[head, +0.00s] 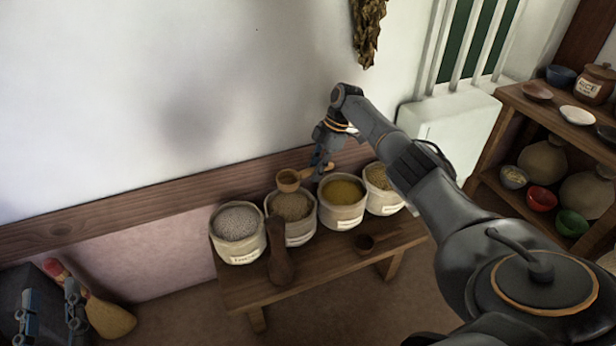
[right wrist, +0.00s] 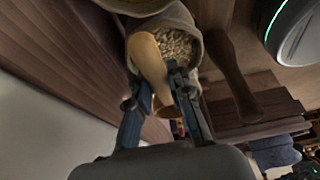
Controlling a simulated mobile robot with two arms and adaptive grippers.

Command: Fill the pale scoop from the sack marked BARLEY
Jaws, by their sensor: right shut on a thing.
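My right gripper (head: 322,170) is shut on the handle of a pale wooden scoop (head: 288,179). The scoop's bowl shows at the back rim of the second sack from the left (head: 301,237), which holds brown grain. I cannot tell if the bowl touches the sack or has grain in it. In the right wrist view the scoop (right wrist: 147,58) lies between the fingers, with the grain sack (right wrist: 180,14) beyond. Several sacks stand in a row; their labels are too small to read. My left gripper (head: 48,312) is open and empty at the lower left.
The sacks stand on a low wooden bench (head: 325,268) against the wall. A broom (head: 108,317) is at the left. Shelves (head: 545,112) with bowls and jars stand right.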

